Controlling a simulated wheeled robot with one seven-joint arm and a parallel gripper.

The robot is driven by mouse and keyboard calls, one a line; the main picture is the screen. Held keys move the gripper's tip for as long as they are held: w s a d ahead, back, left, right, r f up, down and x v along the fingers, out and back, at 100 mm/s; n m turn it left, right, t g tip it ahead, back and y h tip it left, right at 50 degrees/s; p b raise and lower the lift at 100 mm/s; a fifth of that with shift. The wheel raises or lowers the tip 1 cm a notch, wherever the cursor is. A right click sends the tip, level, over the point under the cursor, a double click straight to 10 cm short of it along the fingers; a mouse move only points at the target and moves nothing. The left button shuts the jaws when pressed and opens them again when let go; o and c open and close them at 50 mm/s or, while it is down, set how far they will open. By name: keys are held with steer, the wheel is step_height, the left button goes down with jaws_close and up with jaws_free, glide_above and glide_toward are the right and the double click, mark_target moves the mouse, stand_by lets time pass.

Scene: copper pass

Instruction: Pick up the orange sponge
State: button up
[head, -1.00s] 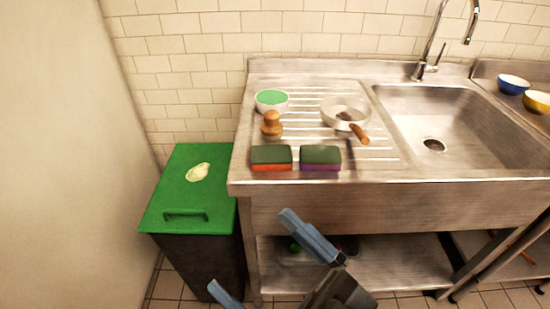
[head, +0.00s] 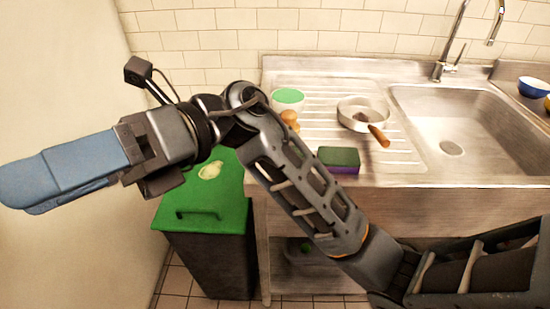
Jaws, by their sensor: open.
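The orange sponge, seen earlier with a dark green top at the front left of the drainboard, is hidden behind my arm now. The similar purple sponge (head: 338,161) with a dark green top shows just right of my arm. My gripper (head: 22,186) is raised at the left of the view, its blue fingers pointing left, away from the sponges. The fingers are seen side-on and overlap; nothing shows between them. The gripper is open.
On the steel drainboard (head: 395,172) stand a green-and-white bowl (head: 288,99), a partly covered wooden brush (head: 290,118) and a pan (head: 362,112) with a wooden handle. The sink (head: 470,125) is right. A green-lidded bin (head: 215,208) stands left, below my arm.

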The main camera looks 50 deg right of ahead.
steer(key=w+d+f+t+h, duration=0.1)
steer(key=w+d+f+h, duration=0.4)
steer(key=d+f+h, duration=0.8)
steer(key=d+h, duration=0.1)
steer(key=d, duration=0.6)
steer(key=s+d+f+m+h, duration=0.1)
steer(key=d+h, duration=0.2)
steer(key=d, duration=0.6)
steer(key=d+f+g+h, duration=0.1)
steer(key=d+h, duration=0.1)
steer(key=d, duration=0.6)
steer(key=shift+s+d+f+m+h, duration=0.15)
steer(key=shift+s+f+m+h, duration=0.15)
steer(key=shift+f+h, duration=0.1)
steer(key=shift+s+d+f, duration=0.1)
steer(key=shift+d+f, duration=0.15)
steer(key=shift+f, duration=0.2)
steer(key=shift+s+d+f, duration=0.1)
steer(key=shift+d+f, duration=0.1)
steer(key=shift+f, duration=0.25)
steer(key=shift+s+f+p, duration=0.1)
steer(key=shift+f+p, duration=0.8)
steer(key=shift+f, duration=2.05)
steer(key=shift+c, duration=0.4)
steer(key=c, duration=1)
